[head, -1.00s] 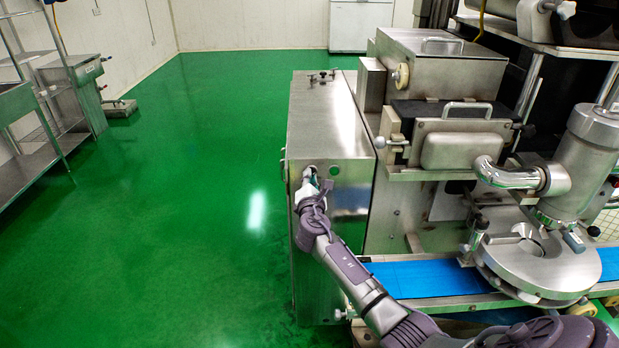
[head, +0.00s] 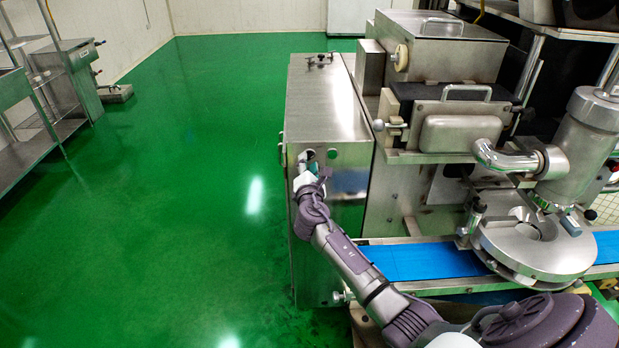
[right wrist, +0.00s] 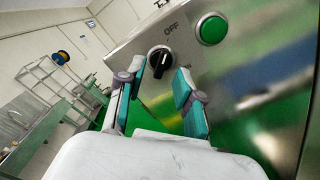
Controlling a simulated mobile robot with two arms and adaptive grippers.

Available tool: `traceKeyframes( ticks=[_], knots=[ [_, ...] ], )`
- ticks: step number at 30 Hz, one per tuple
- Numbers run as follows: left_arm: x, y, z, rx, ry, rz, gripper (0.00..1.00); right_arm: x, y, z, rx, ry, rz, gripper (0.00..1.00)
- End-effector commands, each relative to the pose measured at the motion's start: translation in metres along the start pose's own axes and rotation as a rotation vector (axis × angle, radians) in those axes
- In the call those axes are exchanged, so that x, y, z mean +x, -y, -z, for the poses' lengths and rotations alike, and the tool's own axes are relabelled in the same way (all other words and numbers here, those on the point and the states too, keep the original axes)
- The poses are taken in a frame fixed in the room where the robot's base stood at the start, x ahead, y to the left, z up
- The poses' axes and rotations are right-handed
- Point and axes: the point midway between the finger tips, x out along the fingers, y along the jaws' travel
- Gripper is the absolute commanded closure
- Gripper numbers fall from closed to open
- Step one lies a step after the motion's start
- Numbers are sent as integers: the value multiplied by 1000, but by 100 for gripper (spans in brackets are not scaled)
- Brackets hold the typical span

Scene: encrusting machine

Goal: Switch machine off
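The machine's black rotary switch (right wrist: 160,60) sits on a steel panel, with the word OFF printed just beyond it in the right wrist view. A round green button (right wrist: 211,28) is beside it; that button also shows in the head view (head: 332,154). My right gripper (right wrist: 160,75) is open, with its teal-padded fingers apart on either side of the switch. I cannot tell whether either pad touches it. In the head view my right gripper (head: 309,164) is at the panel's upper left and largely hides the switch. My left gripper is not in view.
The steel machine cabinet (head: 325,100) stands mid-view. A blue conveyor belt (head: 425,262) and a round metal head (head: 535,245) lie to its right. Steel shelving (head: 50,120) is at the far left. Green floor between is clear.

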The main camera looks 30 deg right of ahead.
Motion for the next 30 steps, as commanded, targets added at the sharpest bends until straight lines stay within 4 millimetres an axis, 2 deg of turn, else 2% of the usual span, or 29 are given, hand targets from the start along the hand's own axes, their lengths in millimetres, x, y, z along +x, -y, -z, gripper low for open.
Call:
traceKeyframes(
  ticks=[9, 15, 20, 30],
  knots=[
    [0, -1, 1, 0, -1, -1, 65, -69, 1, 1, 2, -3, 0, 65],
    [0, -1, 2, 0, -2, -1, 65, -95, 1, 0, 1, -1, 1, 65],
    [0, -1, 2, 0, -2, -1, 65, -102, 0, -1, 1, 0, 1, 65],
    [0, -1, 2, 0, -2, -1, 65, -102, 0, -1, 1, 0, 1, 65]
  ],
)
